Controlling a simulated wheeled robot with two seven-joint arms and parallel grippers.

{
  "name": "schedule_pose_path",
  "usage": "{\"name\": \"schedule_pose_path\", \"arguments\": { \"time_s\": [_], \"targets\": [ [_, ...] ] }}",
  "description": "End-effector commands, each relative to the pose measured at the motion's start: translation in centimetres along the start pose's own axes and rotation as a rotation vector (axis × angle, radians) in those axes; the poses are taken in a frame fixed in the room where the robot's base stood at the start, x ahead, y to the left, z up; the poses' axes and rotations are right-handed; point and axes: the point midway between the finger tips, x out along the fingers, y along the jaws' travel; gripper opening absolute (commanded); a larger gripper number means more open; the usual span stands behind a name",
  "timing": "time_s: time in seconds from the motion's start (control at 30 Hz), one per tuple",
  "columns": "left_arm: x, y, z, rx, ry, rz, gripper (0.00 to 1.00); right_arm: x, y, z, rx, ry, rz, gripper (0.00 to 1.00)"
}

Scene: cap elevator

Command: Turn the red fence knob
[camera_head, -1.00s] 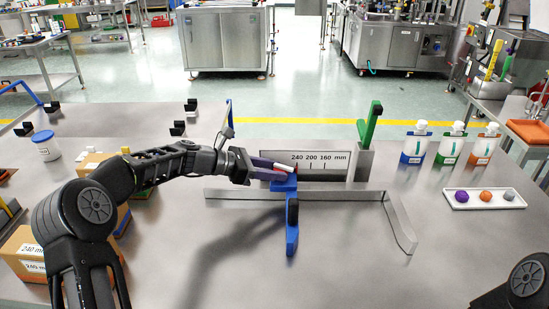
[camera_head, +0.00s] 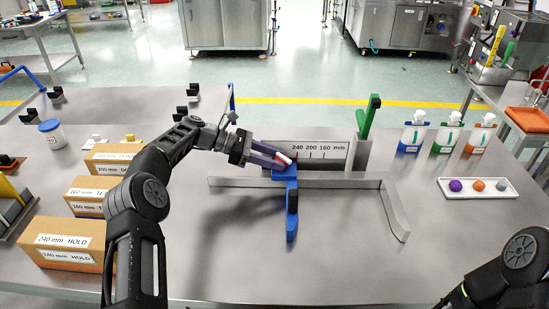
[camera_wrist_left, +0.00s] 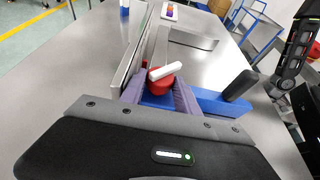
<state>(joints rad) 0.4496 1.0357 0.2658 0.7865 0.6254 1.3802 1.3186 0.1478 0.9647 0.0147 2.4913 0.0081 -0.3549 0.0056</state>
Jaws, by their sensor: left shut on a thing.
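The red fence knob (camera_wrist_left: 160,84) with a white bar (camera_wrist_left: 168,71) across its top sits on the blue fence slide (camera_wrist_left: 218,103). In the head view the knob (camera_head: 291,158) is mostly hidden by my left gripper, and the white bar (camera_head: 283,157) shows above it. My left gripper (camera_head: 280,158) comes in from the left. Its fingers lie on both sides of the knob in the left wrist view (camera_wrist_left: 158,96) and are shut on it. A scale plate (camera_head: 316,155) marked 240, 200, 160 mm stands behind. My right arm shows at the lower right; its gripper is out of view.
A grey metal rail (camera_head: 340,182) runs along the table, with a green lever (camera_head: 370,117) on a post. Marked boxes (camera_head: 66,242) stand at left. Bottles (camera_head: 413,138) and a white tray (camera_head: 478,193) with coloured balls are at right. The front middle of the table is clear.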

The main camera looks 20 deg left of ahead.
Motion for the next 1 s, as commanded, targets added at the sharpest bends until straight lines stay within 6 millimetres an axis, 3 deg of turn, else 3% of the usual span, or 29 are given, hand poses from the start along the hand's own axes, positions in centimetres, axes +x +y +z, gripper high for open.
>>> {"name": "schedule_pose_path", "arguments": {
  "time_s": [0.1,0.13,0.2,0.67,1.0],
  "targets": [
    [0.0,0.0,0.1,0.000,-0.001,-0.001,0.00,0.0,0.0,0.0,0.000,0.000,0.000,0.00],
    [0.0,0.0,0.1,0.000,-0.001,-0.001,0.39,0.0,0.0,0.0,0.000,0.000,0.000,0.00],
    [0.0,0.0,0.1,0.000,-0.001,0.000,0.45,0.0,0.0,0.0,0.000,0.000,0.000,0.00],
    [0.0,-0.1,0.0,-0.009,-0.001,0.022,0.45,0.4,0.1,0.0,0.000,0.000,0.000,0.00],
    [0.1,-0.4,-0.4,-0.066,0.000,0.161,0.45,2.9,1.1,-0.1,0.000,0.000,0.000,0.00]
  ]
}}
